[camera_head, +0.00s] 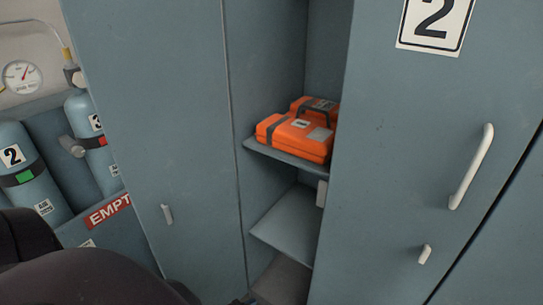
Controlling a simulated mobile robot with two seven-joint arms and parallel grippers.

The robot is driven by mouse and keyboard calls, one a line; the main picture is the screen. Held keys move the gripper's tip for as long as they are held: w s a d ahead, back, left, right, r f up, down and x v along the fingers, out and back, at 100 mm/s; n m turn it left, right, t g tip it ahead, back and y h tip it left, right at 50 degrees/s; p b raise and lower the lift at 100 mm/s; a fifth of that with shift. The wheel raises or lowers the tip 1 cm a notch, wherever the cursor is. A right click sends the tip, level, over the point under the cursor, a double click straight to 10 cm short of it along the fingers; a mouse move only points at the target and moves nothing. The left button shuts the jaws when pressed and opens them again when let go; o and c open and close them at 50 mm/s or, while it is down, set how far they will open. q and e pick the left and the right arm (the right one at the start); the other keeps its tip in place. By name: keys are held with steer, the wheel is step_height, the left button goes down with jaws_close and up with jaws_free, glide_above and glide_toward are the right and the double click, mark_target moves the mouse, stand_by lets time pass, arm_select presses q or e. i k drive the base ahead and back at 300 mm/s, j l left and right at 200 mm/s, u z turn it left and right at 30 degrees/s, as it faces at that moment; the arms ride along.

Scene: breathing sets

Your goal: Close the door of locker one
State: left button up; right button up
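A grey-blue panel (150,110) with a small light latch (167,213) stands at the left of the open locker. It looks like a swung-open door, but no number shows on it, so I cannot confirm it is locker one's. The locker's inside shows shelves (290,226) and two orange cases (297,135). To the right is a panel marked 2 (436,22), with a long pale handle (471,166) and a small latch (425,254). Dark rounded parts, apparently my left arm, fill the bottom left corner. Neither gripper shows.
Blue cylinders (24,180) marked 2 and 3 stand at the far left, behind the left panel. A pressure gauge (21,77) is above them, and a red and white sign (108,212) is below. The floor is barely visible.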

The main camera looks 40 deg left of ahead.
mark_target(154, 71)
steer(key=j+u, duration=0.75)
steer(key=j, duration=0.2)
